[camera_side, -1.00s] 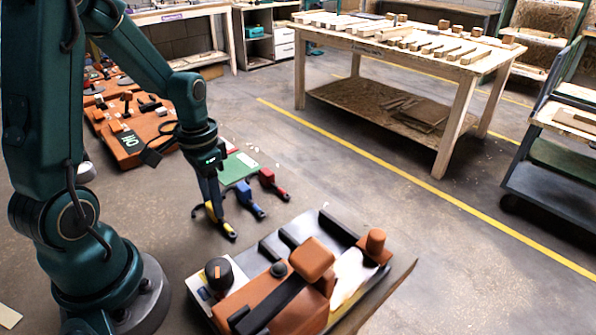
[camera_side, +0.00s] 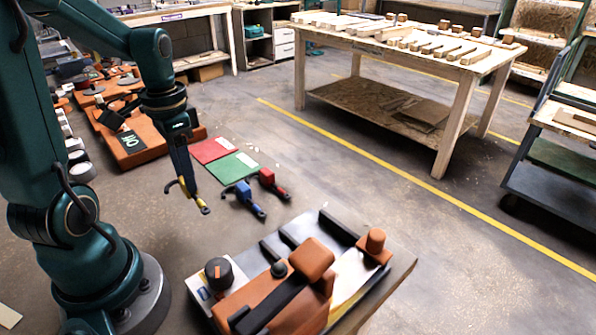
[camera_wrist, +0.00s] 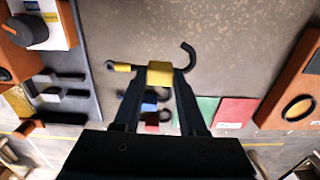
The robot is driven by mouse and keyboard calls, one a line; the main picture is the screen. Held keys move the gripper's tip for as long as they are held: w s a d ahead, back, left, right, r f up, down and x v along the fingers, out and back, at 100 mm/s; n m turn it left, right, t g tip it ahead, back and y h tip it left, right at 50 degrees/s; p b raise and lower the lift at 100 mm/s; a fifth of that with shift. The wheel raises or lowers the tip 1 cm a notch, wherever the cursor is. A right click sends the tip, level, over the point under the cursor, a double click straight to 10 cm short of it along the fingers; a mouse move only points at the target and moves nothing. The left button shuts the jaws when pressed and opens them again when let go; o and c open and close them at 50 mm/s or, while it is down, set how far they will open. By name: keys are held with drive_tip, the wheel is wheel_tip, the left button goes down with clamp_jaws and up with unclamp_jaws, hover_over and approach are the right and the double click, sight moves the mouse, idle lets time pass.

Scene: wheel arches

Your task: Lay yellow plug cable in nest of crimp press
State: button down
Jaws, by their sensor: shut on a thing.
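My gripper (camera_side: 185,190) is shut on the yellow plug cable (camera_side: 204,209) and holds it above the floor. In the wrist view the yellow plug body (camera_wrist: 160,73) sits between my fingertips (camera_wrist: 158,84). A dark cable curls up on its right, and a thinner part with a yellow collar reaches left to a dark ring end. The crimp press (camera_side: 265,290), orange and black on a grey base, stands in front and to the right of my gripper. It also shows at the left of the wrist view (camera_wrist: 75,50). I cannot make out its nest clearly.
A blue plug cable (camera_side: 244,195) and a red plug cable (camera_side: 270,183) lie on the floor behind the press. Green (camera_side: 233,167) and red (camera_side: 210,149) mats lie beyond them. An orange unit (camera_side: 130,135) stands behind my arm. Clear floor separates the cable and press.

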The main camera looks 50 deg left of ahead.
drive_tip(key=s+a+r+n, duration=0.4)
drive_tip(key=s+a+r, duration=0.1)
drive_tip(key=a, duration=0.1)
drive_tip(key=w+d+f, duration=0.3)
drive_tip(key=w+d, duration=1)
drive_tip(key=d, duration=0.2)
drive_tip(key=d+f+m, duration=0.2)
drive_tip(key=d+m, duration=0.2)
drive_tip(key=d, duration=0.5)
drive_tip(key=shift+s+a+f, duration=0.1)
drive_tip(key=shift+s+f, duration=0.15)
drive_tip(key=shift+f, duration=0.95)
drive_tip(key=shift+s+a+f, duration=0.1)
drive_tip(key=shift+s+f, duration=0.1)
drive_tip(key=shift+f, duration=0.95)
drive_tip(key=shift+f, duration=0.15)
